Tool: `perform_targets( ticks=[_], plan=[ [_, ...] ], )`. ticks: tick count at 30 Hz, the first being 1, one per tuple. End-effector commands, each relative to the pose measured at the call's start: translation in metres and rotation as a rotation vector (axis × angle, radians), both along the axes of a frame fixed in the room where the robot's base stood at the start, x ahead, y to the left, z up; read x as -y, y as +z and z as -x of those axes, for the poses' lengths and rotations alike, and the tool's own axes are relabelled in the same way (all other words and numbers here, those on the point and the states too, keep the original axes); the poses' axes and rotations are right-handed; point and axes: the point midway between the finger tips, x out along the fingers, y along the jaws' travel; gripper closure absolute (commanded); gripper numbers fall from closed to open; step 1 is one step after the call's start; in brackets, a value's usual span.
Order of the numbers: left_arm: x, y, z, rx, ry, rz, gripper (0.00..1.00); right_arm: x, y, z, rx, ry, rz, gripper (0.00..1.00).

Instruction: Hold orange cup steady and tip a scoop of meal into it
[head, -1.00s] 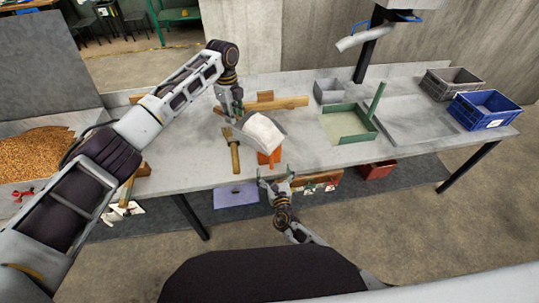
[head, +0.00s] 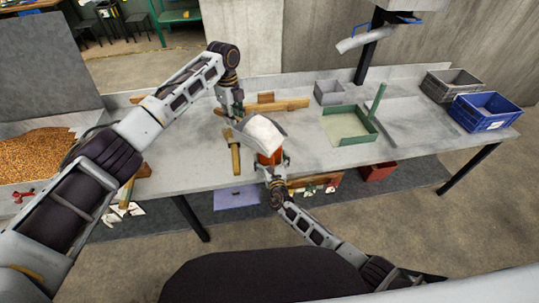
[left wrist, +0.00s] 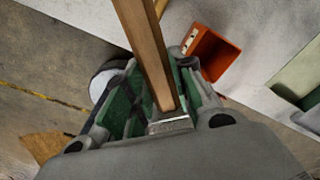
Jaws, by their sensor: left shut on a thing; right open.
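My left gripper (head: 236,108) is shut on the scoop, whose wooden handle (left wrist: 145,45) runs between its green pads in the left wrist view. The pan is over the table's front part and partly hides the orange cup (head: 269,159). The cup's open top shows in the left wrist view (left wrist: 208,55). My right gripper (head: 273,170) is open at the front edge, its fingers on either side of the cup; contact cannot be told.
A wooden-handled tool (head: 235,155) lies left of the cup. A wooden plank (head: 288,104) lies behind. A green-rimmed tray (head: 340,139), a grey box (head: 329,93) and a blue crate (head: 484,112) stand to the right. A grain bin (head: 20,188) is at far left.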

Motion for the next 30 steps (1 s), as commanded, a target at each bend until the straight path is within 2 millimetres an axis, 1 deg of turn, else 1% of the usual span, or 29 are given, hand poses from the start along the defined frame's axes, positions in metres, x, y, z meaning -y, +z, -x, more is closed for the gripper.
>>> perform_targets(
  ticks=[3,9,20,21,27,29,30],
  plan=[
    [0.0,0.001,0.0,0.002,-0.001,0.001,1.0,-0.001,0.001,-0.008,0.001,0.0,-0.001,0.0],
    [0.0,0.001,0.0,0.002,-0.001,0.001,1.0,-0.002,0.001,-0.015,0.0,0.0,-0.001,0.0],
    [0.001,0.001,0.0,0.002,-0.001,0.001,1.0,-0.002,0.0,-0.017,0.0,0.0,-0.001,0.0],
    [0.001,0.001,0.0,0.002,-0.001,0.001,1.0,-0.002,0.0,-0.017,0.0,0.0,-0.001,0.01],
    [0.001,0.001,0.0,0.002,-0.001,0.001,1.0,-0.002,0.0,-0.016,0.0,0.0,-0.001,0.27],
    [0.001,0.001,0.0,0.002,-0.001,0.001,1.0,-0.002,0.0,-0.016,0.0,0.0,-0.001,0.35],
    [0.0,0.001,0.0,0.002,-0.001,0.001,1.0,-0.002,0.0,-0.016,0.0,0.0,-0.001,0.36]
  ],
)
